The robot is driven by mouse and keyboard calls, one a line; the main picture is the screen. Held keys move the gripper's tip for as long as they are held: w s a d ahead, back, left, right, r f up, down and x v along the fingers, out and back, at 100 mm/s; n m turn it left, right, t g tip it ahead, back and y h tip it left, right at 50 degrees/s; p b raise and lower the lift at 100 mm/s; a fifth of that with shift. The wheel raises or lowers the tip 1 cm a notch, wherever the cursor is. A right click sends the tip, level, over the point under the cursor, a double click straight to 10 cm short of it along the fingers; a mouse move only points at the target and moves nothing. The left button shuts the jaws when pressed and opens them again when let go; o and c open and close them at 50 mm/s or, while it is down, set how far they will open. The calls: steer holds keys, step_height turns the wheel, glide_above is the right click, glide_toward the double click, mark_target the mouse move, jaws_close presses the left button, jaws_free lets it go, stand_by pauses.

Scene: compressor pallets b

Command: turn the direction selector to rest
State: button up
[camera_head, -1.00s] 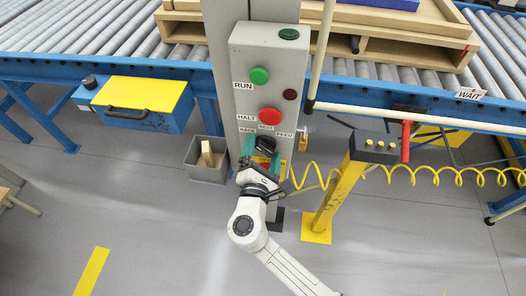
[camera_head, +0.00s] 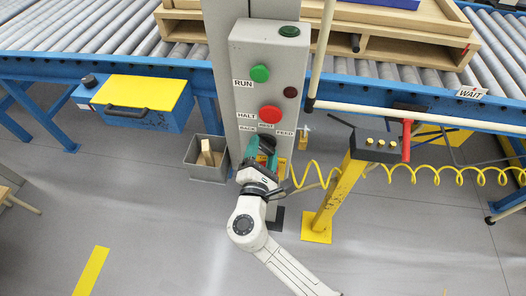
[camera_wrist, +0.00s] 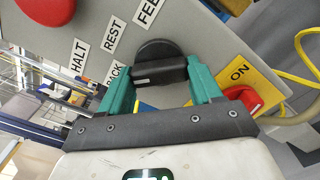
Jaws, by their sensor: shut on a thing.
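The direction selector is a round black knob with a raised bar grip (camera_wrist: 158,70), on the front of the grey control box (camera_head: 270,60). It sits below the labels BACK (camera_head: 247,128), REST (camera_head: 266,125) and FEED (camera_head: 285,134). My gripper (camera_head: 262,150) is in front of it, its green fingers on both sides of the bar. In the wrist view my gripper (camera_wrist: 159,82) is shut on the bar. In the head view the fingers hide most of the knob.
The red HALT button (camera_head: 270,115) and green RUN button (camera_head: 260,74) are above. A red switch (camera_wrist: 245,97) on a yellow ON plate (camera_wrist: 240,72) is close beside my right finger. A yellow post (camera_head: 330,196) with a coiled yellow cable stands to the right.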

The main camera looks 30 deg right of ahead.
steer(key=m+b, duration=0.1)
steer(key=b, duration=0.1)
steer(key=m+b, duration=0.1)
steer(key=b, duration=0.1)
steer(key=m+b, duration=0.2)
steer(key=shift+f, duration=0.25)
steer(key=m+b, duration=0.3)
steer(key=shift+w+r, duration=0.1)
steer(key=shift+r, duration=0.05)
steer(key=shift+d+r+m+b, duration=0.1)
steer(key=shift+r+m+b, duration=0.05)
steer(key=shift+m+b, duration=0.7)
steer(key=o, duration=1.1)
steer(key=shift+c, duration=0.2)
steer(key=b+v, duration=0.1)
steer(key=v, duration=1)
